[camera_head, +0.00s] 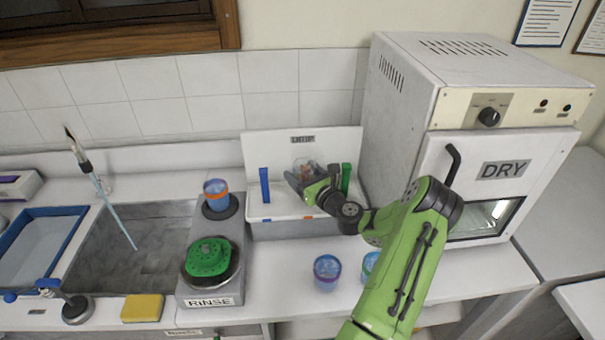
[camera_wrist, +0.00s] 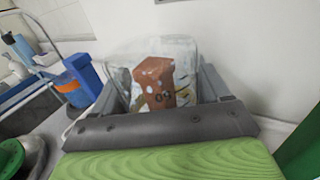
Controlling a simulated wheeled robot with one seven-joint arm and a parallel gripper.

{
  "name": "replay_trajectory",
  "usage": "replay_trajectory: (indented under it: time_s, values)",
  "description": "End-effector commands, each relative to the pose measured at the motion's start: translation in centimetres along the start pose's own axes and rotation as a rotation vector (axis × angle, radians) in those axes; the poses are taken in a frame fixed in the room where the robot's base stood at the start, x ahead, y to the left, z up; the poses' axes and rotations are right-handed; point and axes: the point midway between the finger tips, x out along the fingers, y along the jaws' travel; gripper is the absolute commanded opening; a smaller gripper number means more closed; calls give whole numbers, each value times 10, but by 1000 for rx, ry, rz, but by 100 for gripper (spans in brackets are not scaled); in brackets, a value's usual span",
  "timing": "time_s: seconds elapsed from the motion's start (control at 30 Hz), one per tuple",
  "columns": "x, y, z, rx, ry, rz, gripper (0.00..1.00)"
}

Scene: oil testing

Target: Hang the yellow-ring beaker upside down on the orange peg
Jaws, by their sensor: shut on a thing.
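My gripper (camera_head: 306,181) is at the drip rack (camera_head: 284,208), shut on a clear beaker (camera_head: 304,164). The beaker (camera_wrist: 185,52) also shows between the fingers in the wrist view, and its printed number looks inverted. An orange-brown shape, apparently the orange peg (camera_wrist: 153,80), shows through the glass. I cannot tell how far the beaker is down over the peg, or whether it rests on it. The beaker's ring is not clearly visible.
A blue peg (camera_head: 264,185) stands left of my gripper and a green peg (camera_head: 345,178) right. A purple-ringed beaker (camera_head: 327,271) and a teal-ringed one (camera_head: 370,264) stand in front. The dryer (camera_head: 410,110) stands at right.

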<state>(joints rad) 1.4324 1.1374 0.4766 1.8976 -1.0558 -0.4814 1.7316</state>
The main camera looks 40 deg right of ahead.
Motion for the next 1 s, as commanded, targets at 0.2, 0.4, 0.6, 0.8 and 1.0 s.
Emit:
replay_trajectory:
  time_s: [0.2,0.4,0.6,0.8,1.0]
  values:
    - [0,0,-3,0,-1,0,43]
    - [0,0,-6,0,-1,0,43]
    - [0,0,-9,0,-1,0,43]
    - [0,0,-11,0,-1,0,81]
    - [0,0,-11,0,0,0,100]
